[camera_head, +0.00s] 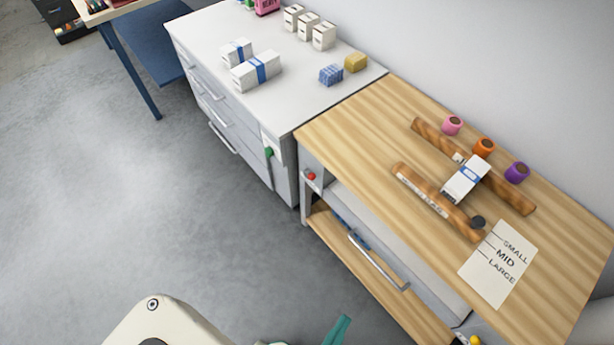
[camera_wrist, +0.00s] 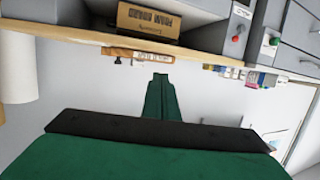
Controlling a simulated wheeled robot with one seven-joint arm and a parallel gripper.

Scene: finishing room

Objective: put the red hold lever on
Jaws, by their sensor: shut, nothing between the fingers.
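The red hold lever shows as a small red knob (camera_head: 311,176) on a pale plate at the left front corner of the wooden bench. It also shows in the wrist view, as a red knob (camera_wrist: 236,38) at the upper right. I cannot tell which way the lever is set. My gripper (camera_wrist: 160,79) has green fingers that are shut together and empty. It is well apart from the lever. In the head view only part of a green finger (camera_head: 337,330) shows at the bottom edge.
A green lever (camera_head: 268,153) is on the grey drawer cabinet (camera_head: 290,100) left of the bench. The floor before both is clear.

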